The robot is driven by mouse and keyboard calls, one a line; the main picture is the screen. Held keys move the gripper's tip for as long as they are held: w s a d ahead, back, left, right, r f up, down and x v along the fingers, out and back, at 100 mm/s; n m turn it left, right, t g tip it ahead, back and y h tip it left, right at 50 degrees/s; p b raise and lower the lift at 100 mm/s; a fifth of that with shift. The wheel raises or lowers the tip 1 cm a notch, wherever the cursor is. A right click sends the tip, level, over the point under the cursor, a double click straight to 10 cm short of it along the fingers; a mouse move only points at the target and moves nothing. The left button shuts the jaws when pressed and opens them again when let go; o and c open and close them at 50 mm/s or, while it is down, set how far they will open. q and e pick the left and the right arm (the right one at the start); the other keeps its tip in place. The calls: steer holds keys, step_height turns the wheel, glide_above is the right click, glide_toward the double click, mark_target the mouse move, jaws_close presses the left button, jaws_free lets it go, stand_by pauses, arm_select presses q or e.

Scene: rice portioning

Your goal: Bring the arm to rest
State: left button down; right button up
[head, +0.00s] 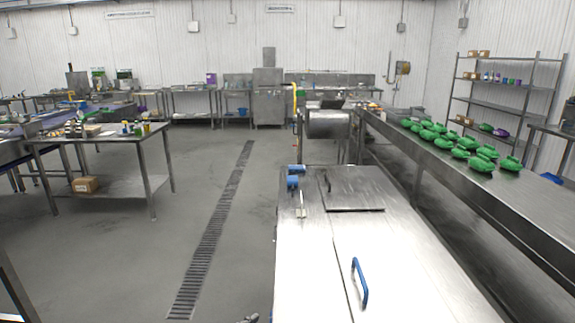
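At the bottom edge of the head view, left of the steel counter, a small grey piece shows that looks like part of my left gripper (249,318). Most of it is cut off by the frame, so I cannot see whether it is open or holds anything. My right gripper does not show.
A steel counter (300,265) with a lid (354,190) and a blue handle (360,283) stands close in front. To its right runs a long steel table with several green containers (481,163). The floor left of the counter, with a drain grate (215,225), is clear.

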arm_select(q)
steer(key=s+a+f+n+g+y, duration=0.1)
steer(key=s+a+f+n+y, duration=0.1)
steer(key=s+f, duration=0.4)
steer(key=s+a+f+n+g+y+p, duration=0.1)
steer(key=s+a+f, duration=0.4)
steer(key=s, duration=1.2)
steer(key=s+a+f+n+g+y+p, duration=0.1)
steer(key=s+a+f+n+y, duration=0.2)
steer(key=s+f, duration=0.5)
steer(key=s+n, duration=0.1)
steer(key=s, duration=0.2)
steer(key=shift+s+a, duration=0.35)
steer(key=shift+f, duration=0.1)
